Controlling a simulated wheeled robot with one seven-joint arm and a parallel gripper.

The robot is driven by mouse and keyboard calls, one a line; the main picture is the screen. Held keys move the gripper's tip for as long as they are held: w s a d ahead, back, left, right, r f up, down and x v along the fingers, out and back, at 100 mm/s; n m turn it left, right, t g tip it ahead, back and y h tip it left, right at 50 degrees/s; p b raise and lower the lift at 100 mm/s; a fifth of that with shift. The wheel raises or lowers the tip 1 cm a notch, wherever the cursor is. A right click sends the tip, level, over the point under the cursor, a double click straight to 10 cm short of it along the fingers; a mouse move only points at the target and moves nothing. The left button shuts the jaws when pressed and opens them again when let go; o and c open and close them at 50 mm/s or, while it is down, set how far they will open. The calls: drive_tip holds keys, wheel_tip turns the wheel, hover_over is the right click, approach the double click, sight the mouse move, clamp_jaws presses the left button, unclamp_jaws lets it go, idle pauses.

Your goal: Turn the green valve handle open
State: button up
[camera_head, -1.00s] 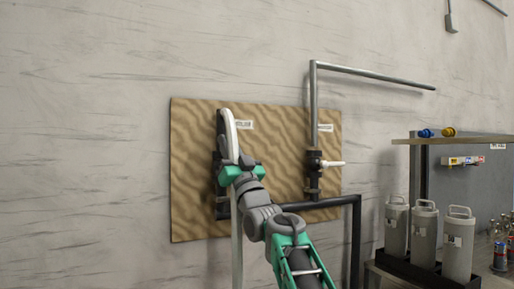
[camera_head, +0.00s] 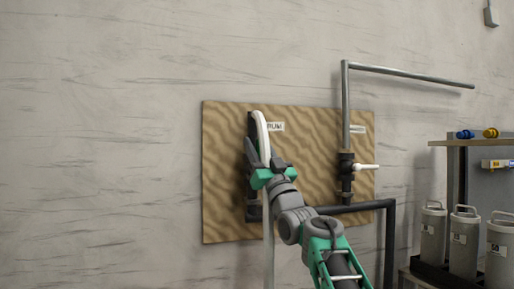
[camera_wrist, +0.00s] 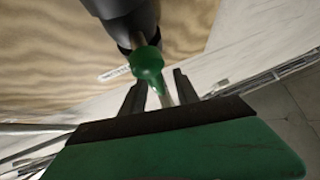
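In the wrist view the green valve handle (camera_wrist: 147,66) shows a rounded green end in front of a dark pipe fitting (camera_wrist: 133,22). A pale shaft runs from it down between the two fingers. My gripper (camera_wrist: 160,88) is open, with a finger on each side and visible gaps; I cannot tell whether either finger touches the handle. In the head view my gripper (camera_head: 265,160) is at the left valve on the wooden board (camera_head: 225,150), and it hides the green handle there.
A second valve with a white handle (camera_head: 367,167) sits to the right on a grey pipe (camera_head: 346,110). A white curved hose (camera_head: 261,130) is right by my gripper. Dark pipework (camera_head: 389,240) runs below. A shelf with grey canisters (camera_head: 464,240) stands at right. The wall at left is clear.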

sight(260, 155)
drive_tip(key=shift+d, duration=0.1)
drive_tip(key=b+v, duration=0.2)
drive_tip(key=v, duration=0.5)
drive_tip(key=shift+s+f, duration=0.3)
drive_tip(key=shift+w+r, duration=0.1)
drive_tip(key=shift+w+g+h+p, duration=0.3)
drive_tip(key=shift+h+p, duration=0.4)
drive_tip(key=shift+p, duration=0.3)
drive_tip(key=s+f+m+g+h+p, duration=0.2)
drive_tip(key=f+g+h+p, duration=0.25)
drive_tip(key=f+p, duration=0.25)
drive_tip(key=s+f+m+g+h+p, duration=0.1)
drive_tip(key=s+f+g+h+p, duration=0.2)
drive_tip(key=f+g+p, duration=0.35)
drive_tip(key=s+d+f+g+p, duration=0.2)
drive_tip(key=s+f, duration=0.4)
drive_tip(key=s, duration=0.3)
drive_tip(key=s+d+f+m+g+h+p, duration=0.1)
drive_tip(key=s+f+g+p, duration=0.3)
drive_tip(key=s, duration=0.5)
drive_tip(key=s+d+f+m+g+h+p, duration=0.1)
drive_tip(key=s+d+f+g+p, duration=0.1)
drive_tip(key=s+f, duration=0.6)
drive_tip(key=shift+s+d+g+p, duration=0.4)
drive_tip(key=shift+s+g+p, duration=0.4)
drive_tip(key=shift+p, duration=0.45)
